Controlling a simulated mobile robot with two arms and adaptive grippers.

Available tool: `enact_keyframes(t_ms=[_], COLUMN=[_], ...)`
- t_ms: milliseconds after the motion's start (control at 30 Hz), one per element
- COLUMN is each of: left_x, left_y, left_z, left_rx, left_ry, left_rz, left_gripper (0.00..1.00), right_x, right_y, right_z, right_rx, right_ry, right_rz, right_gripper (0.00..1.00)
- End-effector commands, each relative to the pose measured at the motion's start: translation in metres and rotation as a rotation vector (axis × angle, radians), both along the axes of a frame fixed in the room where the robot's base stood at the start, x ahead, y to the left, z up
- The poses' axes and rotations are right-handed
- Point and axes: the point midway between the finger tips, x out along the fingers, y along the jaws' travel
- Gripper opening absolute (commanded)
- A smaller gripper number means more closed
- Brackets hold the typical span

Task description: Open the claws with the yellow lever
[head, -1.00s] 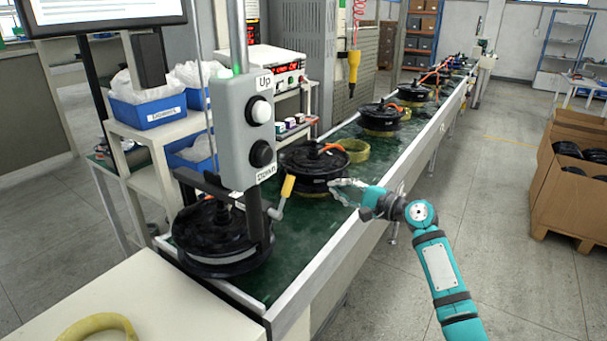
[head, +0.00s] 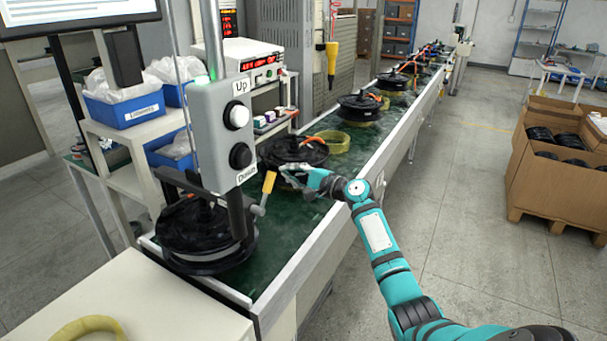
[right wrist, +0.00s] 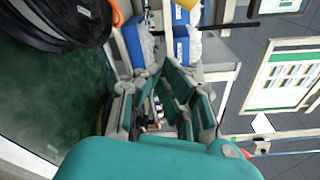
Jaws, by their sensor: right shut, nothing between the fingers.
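The yellow lever (head: 268,182) stands upright on a grey bent arm, just right of the grey control box. It belongs to the dark lifting fixture with its claws (head: 236,215) over the nearest black hub motor (head: 205,236). The claws are mostly hidden by the box and dark frame. My right gripper (head: 286,170) is shut and empty, just right of the lever's upper end; whether it touches is unclear. My left gripper is not in view.
The control box (head: 226,130) has a white Up button and a black Down button. More hub motors, including the second one (head: 295,150), line the green conveyor (head: 283,245). A yellow ring (head: 335,142) lies on it. A cardboard bin (head: 560,180) stands at right.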

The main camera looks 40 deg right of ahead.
Motion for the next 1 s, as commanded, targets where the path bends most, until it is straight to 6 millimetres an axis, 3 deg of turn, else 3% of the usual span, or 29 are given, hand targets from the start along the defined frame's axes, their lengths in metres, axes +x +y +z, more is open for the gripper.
enact_keyframes(t_ms=[100, 300, 1000], left_x=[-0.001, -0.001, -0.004], left_y=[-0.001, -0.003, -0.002], left_z=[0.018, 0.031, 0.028], left_rx=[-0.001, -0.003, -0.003], left_ry=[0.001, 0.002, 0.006], left_rz=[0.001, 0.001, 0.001], left_gripper=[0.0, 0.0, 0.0], right_x=[-0.007, -0.017, -0.021], right_y=[0.012, 0.027, 0.033], right_z=[0.01, 0.016, 0.019], right_rx=[-0.004, -0.002, -0.036], right_ry=[0.002, 0.001, -0.015], right_rz=[0.001, 0.001, 0.0], right_gripper=[0.0, 0.0, 0.0])
